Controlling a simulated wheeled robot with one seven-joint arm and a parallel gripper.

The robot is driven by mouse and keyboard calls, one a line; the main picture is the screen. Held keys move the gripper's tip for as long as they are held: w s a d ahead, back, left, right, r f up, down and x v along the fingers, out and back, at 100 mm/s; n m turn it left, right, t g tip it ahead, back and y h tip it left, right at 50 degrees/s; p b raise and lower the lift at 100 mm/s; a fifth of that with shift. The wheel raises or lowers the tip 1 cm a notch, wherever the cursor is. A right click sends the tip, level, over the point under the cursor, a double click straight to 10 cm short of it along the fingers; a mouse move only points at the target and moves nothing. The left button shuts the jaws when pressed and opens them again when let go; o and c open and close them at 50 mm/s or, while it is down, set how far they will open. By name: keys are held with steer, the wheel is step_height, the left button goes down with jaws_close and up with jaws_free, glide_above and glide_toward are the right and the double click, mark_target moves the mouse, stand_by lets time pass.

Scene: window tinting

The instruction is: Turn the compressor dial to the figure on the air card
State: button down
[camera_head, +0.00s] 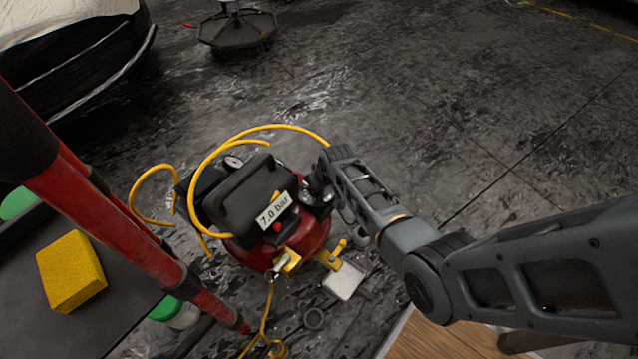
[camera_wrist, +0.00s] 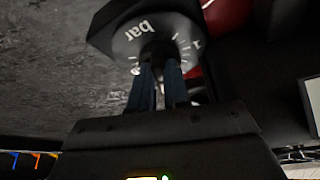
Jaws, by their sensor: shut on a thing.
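The red and black compressor (camera_head: 300,240) stands on the floor in the head view. The air card (camera_head: 275,211), a white label on it, reads "7.0 bar". My gripper (camera_head: 318,187) is at the compressor's right side, its fingertips hard to make out there. In the wrist view my gripper (camera_wrist: 161,68) is shut on the knob of the dial (camera_wrist: 133,42). The fingers hide part of the scale, and I cannot tell which figure the knob points to.
A yellow hose (camera_head: 262,128) loops over the compressor. A red post (camera_head: 130,222) crosses the left, beside a dark surface with a yellow sponge (camera_head: 71,272).

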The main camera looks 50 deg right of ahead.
steer(key=c, duration=1.1)
jaws_free()
steer(key=d+p+v, duration=0.1)
steer(key=p+v, duration=0.2)
steer(key=v, duration=0.4)
steer(key=shift+a+r, duration=0.4)
steer(key=shift+a, duration=0.15)
steer(key=shift+s, duration=0.15)
